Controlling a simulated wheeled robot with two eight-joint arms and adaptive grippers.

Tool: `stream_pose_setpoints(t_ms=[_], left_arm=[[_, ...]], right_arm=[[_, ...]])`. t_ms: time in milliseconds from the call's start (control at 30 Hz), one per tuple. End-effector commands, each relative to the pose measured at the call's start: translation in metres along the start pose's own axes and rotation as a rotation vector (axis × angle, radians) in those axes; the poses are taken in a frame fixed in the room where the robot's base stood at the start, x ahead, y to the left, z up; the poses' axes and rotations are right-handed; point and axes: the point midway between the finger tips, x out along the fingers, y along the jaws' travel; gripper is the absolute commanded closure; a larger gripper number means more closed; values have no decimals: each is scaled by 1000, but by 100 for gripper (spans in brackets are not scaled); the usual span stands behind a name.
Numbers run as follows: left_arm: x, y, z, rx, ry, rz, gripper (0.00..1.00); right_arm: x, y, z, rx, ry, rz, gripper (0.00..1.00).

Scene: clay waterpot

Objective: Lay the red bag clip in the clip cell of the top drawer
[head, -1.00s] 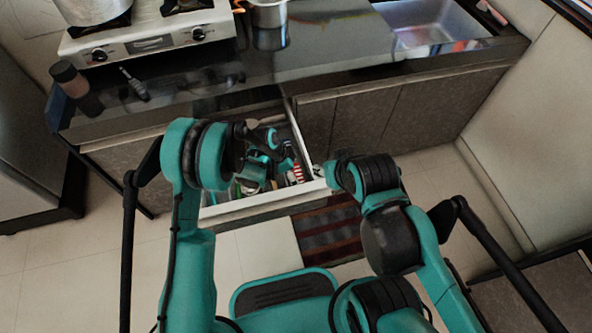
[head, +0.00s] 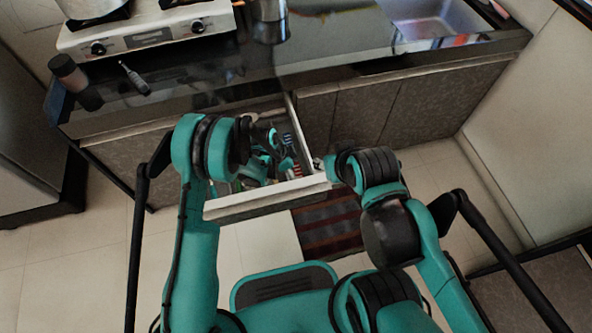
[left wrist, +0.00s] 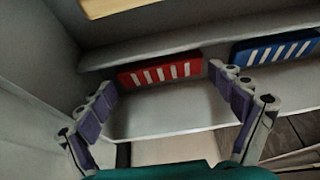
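The red bag clip (left wrist: 160,73), with pale stripes, lies against a pale ledge in the left wrist view; it also shows small at the right side of the open top drawer (head: 262,198) in the head view (head: 297,169). My left gripper (left wrist: 162,84) is open, its fingertips spread to either side of the red clip, near its ends. Nothing shows gripped between them; I cannot tell their exact height over the clip. My right gripper (head: 322,167) is by the drawer's front right corner; its fingers are too small to read.
A blue striped clip (left wrist: 276,47) lies right of the red one in the left wrist view. The drawer's side wall (head: 299,135) is close to my left gripper. The counter (head: 320,50) overhangs the drawer's back. A striped mat (head: 328,222) lies on the floor.

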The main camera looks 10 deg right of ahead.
Motion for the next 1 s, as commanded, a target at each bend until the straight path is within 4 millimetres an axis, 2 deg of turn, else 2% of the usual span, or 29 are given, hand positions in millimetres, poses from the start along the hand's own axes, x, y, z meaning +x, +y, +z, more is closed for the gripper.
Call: stream_pose_setpoints(t_ms=[267,400,567,800,1000], left_arm=[[0,0,0,0,0,0,0],[-8,0,0,-1,0,0,0],[-36,0,0,-2,0,-1,0],[-88,0,0,-2,0,0,0],[-114,0,0,-1,0,0,0]], right_arm=[[0,0,0,0,0,0,60],[0,0,0,0,0,0,60],[0,0,0,0,0,0,60],[0,0,0,0,0,0,60],[0,0,0,0,0,0,60]])
